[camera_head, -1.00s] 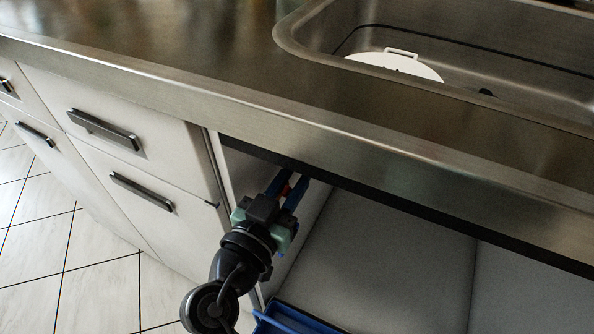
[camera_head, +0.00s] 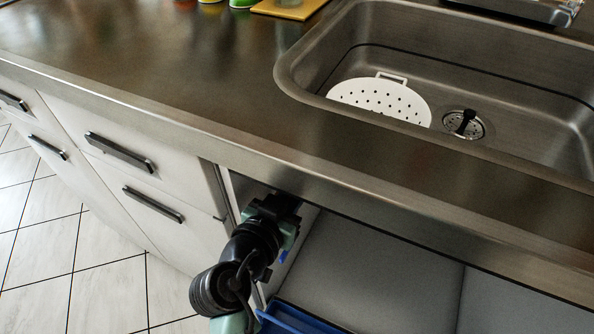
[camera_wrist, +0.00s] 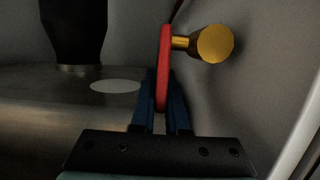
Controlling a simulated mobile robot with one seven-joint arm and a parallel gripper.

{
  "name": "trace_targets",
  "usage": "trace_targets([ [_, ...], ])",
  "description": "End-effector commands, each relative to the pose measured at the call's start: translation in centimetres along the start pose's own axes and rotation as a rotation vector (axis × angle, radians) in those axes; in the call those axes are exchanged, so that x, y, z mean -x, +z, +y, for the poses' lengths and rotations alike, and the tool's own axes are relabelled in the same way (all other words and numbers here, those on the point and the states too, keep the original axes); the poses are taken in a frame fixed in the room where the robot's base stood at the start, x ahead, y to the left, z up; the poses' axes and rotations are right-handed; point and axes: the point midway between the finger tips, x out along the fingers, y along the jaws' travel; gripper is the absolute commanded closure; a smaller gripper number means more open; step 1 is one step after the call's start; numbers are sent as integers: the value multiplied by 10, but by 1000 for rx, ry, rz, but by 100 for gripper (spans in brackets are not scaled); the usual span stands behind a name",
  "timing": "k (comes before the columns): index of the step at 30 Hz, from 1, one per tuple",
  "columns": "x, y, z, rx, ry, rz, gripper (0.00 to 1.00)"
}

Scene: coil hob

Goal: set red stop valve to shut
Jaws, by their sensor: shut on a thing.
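The red stop valve handle (camera_wrist: 164,62) shows in the wrist view as an upright red lever, edge-on to the camera. It joins a brass valve body (camera_wrist: 214,43) on its right. My gripper (camera_wrist: 163,100) has its blue fingers shut on the lower part of the red handle. In the head view my gripper's wrist (camera_head: 269,222) reaches into the open cabinet under the counter edge; its fingers and the valve are hidden there.
The steel counter (camera_head: 180,75) overhangs the cabinet opening. The sink (camera_head: 520,110) holds a white perforated disc (camera_head: 380,99). Drawers with dark handles (camera_head: 120,152) are at left. A blue bin (camera_head: 300,320) stands low in the cabinet. A dark cylinder (camera_wrist: 75,30) is at the wrist view's left.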

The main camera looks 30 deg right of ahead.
Motion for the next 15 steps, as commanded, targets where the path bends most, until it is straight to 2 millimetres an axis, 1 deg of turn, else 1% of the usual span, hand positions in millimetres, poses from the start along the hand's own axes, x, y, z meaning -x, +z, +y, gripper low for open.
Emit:
trace_targets([
  [1, 1, -9, 0, 1, 2, -34, 100],
  [9, -7, -4, 0, 1, 1, -187, 100],
  [15, -11, 1, 0, 1, 1, -251, 100],
])
